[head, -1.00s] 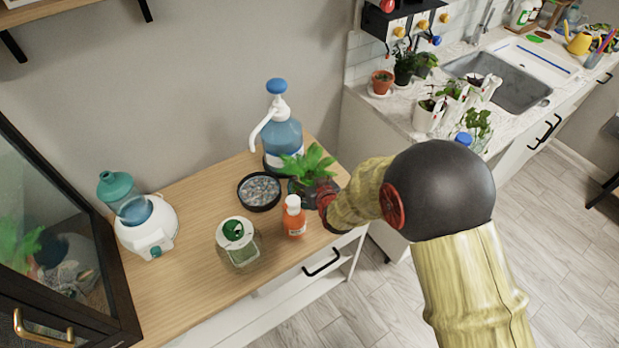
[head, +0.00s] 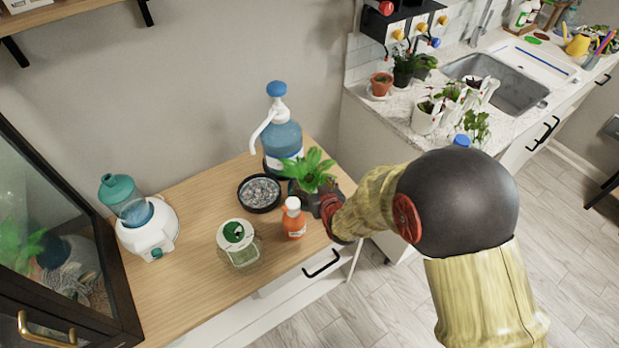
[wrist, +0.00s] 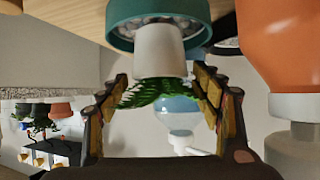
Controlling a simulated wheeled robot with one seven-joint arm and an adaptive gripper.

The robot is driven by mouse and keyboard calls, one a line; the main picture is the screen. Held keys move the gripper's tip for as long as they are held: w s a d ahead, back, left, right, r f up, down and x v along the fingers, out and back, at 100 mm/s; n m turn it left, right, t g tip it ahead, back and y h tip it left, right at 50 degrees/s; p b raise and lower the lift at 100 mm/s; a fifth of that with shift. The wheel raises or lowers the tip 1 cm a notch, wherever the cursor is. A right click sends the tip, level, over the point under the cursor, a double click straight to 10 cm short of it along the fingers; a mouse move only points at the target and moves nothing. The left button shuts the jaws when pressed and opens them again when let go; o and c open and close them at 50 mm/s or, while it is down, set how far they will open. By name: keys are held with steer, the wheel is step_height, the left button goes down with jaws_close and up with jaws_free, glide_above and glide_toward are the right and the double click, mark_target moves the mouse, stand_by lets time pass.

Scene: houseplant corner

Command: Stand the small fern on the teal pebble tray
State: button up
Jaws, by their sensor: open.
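The small fern (head: 312,168) shows bright green leaves in the head view; my gripper hides its pot and the tray there. In the wrist view, which is upside down, its white pot (wrist: 160,52) stands upright on the teal pebble tray (wrist: 120,33), with pebbles showing around the pot's base. The fern's leaves (wrist: 160,93) show at the pot's other end. My gripper (wrist: 160,78) is open, with one finger on each side of the fern and a gap to the pot on both sides.
An orange bottle (head: 294,222) stands close to the left of my gripper. A black pebble dish (head: 260,208) and a blue pump bottle (head: 283,142) are behind. A green-lidded jar (head: 238,240) and a white-and-teal device (head: 148,232) stand further left. The table's front edge is close.

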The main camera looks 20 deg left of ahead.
steer(key=p+v, duration=0.1)
steer(key=v, duration=0.7)
steer(key=shift+d+p, duration=0.15)
steer(key=shift+p, duration=0.2)
steer(key=shift+r, duration=0.15)
steer(key=s+d+r+m+g+h, duration=0.1)
steer(key=s+d+r+m+h, duration=0.2)
steer(key=d+r, duration=1.35)
steer(key=s+d+r+m+g+h, duration=0.1)
steer(key=s+d+r, duration=0.2)
steer(key=s+d, duration=0.4)
steer(key=s+d+r+m+g+h, duration=0.2)
steer(key=s+d+r, duration=0.2)
steer(key=s+d, duration=0.3)
steer(key=s, duration=0.5)
steer(key=shift+d+m+g+h, duration=0.2)
steer(key=shift+m+g+h, duration=0.1)
